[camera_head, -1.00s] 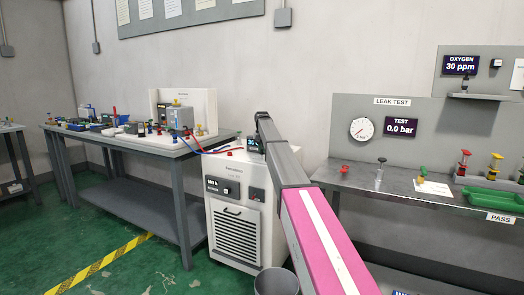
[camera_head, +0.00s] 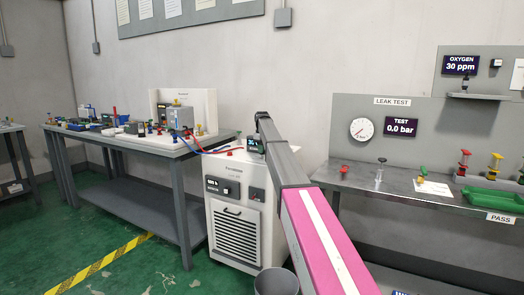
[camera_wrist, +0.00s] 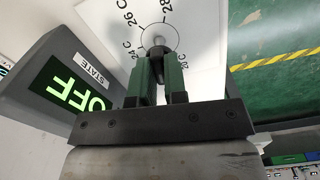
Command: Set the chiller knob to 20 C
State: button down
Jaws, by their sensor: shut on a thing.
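The white chiller (camera_head: 236,212) stands on the floor between two benches in the head view. In the wrist view, my gripper (camera_wrist: 159,62) is shut on the chiller knob (camera_wrist: 158,42), seen at the centre of a round dial. The scale around the dial shows marks such as 28, 26 C and 24 C, with a mark that looks like 20 C right of the fingers. The fingers hide part of the knob, so I cannot tell its exact setting. A state display (camera_wrist: 72,88) left of the dial reads OFF in green. In the head view my arm hides the knob.
A grey bench (camera_head: 150,146) with instruments stands left of the chiller, with red and blue hoses between them. A leak test bench (camera_head: 350,178) stands to the right. A grey bin (camera_head: 276,283) is on the floor in front. Open green floor lies at the left.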

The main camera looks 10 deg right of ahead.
jog(key=n, duration=0.4)
jog(key=shift+n, duration=1.9)
jog(key=c, duration=1.2)
grip_release()
jog(key=shift+o, duration=0.2)
notch_tip(320, 180, up, 11)
